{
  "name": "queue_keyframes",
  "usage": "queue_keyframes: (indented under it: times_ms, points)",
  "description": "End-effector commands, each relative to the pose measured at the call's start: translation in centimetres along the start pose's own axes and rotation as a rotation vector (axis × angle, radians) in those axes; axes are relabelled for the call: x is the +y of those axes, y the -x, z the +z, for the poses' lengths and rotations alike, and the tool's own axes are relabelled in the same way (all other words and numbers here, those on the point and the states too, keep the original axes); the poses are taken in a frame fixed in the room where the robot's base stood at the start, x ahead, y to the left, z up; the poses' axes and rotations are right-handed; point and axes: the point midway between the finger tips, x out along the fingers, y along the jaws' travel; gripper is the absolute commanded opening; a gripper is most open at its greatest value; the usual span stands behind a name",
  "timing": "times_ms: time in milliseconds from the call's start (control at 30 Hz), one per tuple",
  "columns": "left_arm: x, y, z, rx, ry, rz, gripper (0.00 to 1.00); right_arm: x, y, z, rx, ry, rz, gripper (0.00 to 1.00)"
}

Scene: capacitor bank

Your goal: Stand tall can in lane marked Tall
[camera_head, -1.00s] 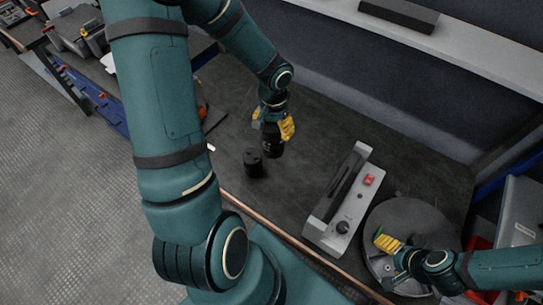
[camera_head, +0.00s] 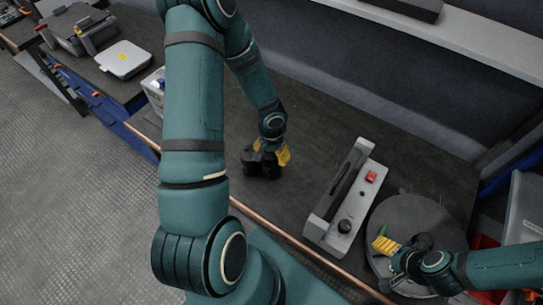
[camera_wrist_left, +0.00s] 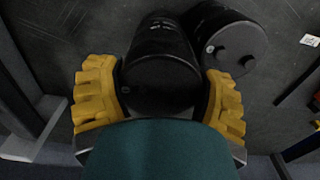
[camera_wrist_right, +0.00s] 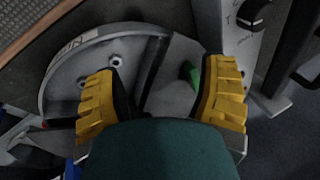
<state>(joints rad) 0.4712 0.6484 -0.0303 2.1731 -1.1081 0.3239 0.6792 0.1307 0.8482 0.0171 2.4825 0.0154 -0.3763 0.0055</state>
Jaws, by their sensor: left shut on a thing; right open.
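My left gripper (camera_head: 270,152) is shut on a black cylindrical can (camera_wrist_left: 160,75), which fills the space between its yellow fingers in the left wrist view. A second black can (camera_head: 251,160) stands on the dark bench close beside the held can; in the left wrist view it shows two terminals (camera_wrist_left: 235,52) on its end. Whether the cans touch, or the held can rests on the bench, I cannot tell. My right gripper (camera_head: 392,252) is open and empty over a round grey disc (camera_head: 398,212), whose ribs show in the right wrist view. I see no readable "Tall" marking.
A grey panel box (camera_head: 343,205) with a slot, red switch (camera_head: 371,176) and black knob stands between the cans and the disc. A small green piece (camera_wrist_right: 190,74) lies on the disc. A white box (camera_head: 124,60) is at far left. Bench behind the cans is clear.

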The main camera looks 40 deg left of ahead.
Motion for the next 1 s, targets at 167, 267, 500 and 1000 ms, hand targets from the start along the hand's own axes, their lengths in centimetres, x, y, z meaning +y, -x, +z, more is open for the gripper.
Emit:
queue_keyframes:
  times_ms: [167,267,500,1000]
  points:
    - [0.04,-0.96,-0.07,0.002,-0.001,0.001,0.28,0.09,-0.31,0.02,0.000,0.000,0.001,0.71]
    - [0.03,-0.89,-0.07,0.003,-0.001,0.000,0.28,0.07,-0.26,0.01,0.001,0.000,0.001,0.71]
    - [0.02,-1.17,-0.07,0.002,-0.001,0.000,0.28,0.18,-0.58,0.10,-0.001,0.001,0.000,0.71]
    - [0.02,-0.85,0.01,0.000,0.000,0.001,1.00,0.04,-0.19,0.04,-0.001,0.001,0.000,0.71]
